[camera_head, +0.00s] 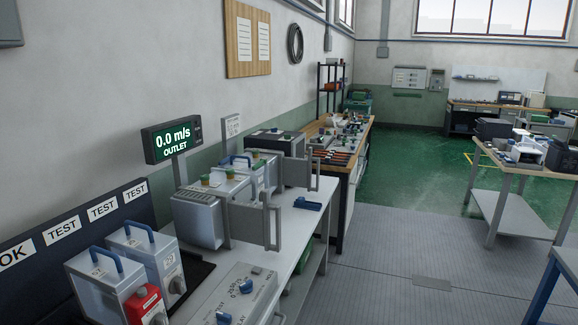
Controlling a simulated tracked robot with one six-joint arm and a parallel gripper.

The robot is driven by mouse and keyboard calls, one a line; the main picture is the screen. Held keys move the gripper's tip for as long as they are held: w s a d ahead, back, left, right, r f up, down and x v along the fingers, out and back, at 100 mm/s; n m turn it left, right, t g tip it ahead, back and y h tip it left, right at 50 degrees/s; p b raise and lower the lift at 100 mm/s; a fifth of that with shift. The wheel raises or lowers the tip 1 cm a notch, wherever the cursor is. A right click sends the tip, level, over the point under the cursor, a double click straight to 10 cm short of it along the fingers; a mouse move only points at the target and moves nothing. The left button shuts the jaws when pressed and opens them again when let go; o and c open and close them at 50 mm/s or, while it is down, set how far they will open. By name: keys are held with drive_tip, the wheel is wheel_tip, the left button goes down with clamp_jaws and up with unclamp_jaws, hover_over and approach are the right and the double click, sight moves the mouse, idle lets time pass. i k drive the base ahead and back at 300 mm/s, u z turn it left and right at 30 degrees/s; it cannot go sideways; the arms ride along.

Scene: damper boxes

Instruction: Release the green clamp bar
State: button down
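No green clamp bar can be made out for certain; the parts on the boxes are too small to tell. Small green-topped caps (205,179) show on the silver box (198,219) at the middle left of the bench, with more on the boxes behind it. A grey plate with an upright bar (251,224) stands at the right side of this box. A farther dark-topped box (277,142) has a similar plate (297,173) on its right. My gripper is not in view.
Two grey boxes with blue handles (92,282) and a control panel (233,297) stand at the near end of the white bench (303,222). An outlet display (173,141) reads 0.0 m/s. A blue item (308,204) lies near the bench edge. The grey floor (400,255) is clear.

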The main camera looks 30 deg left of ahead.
sight(255, 167)
drive_tip(key=z, duration=0.1)
drive_tip(key=k, duration=0.3)
drive_tip(key=i, duration=1.85)
drive_tip(key=u, duration=0.75)
drive_tip(key=i, duration=0.65)
drive_tip(key=u, duration=1.1)
drive_tip(key=i, duration=0.95)
drive_tip(key=u, duration=0.6)
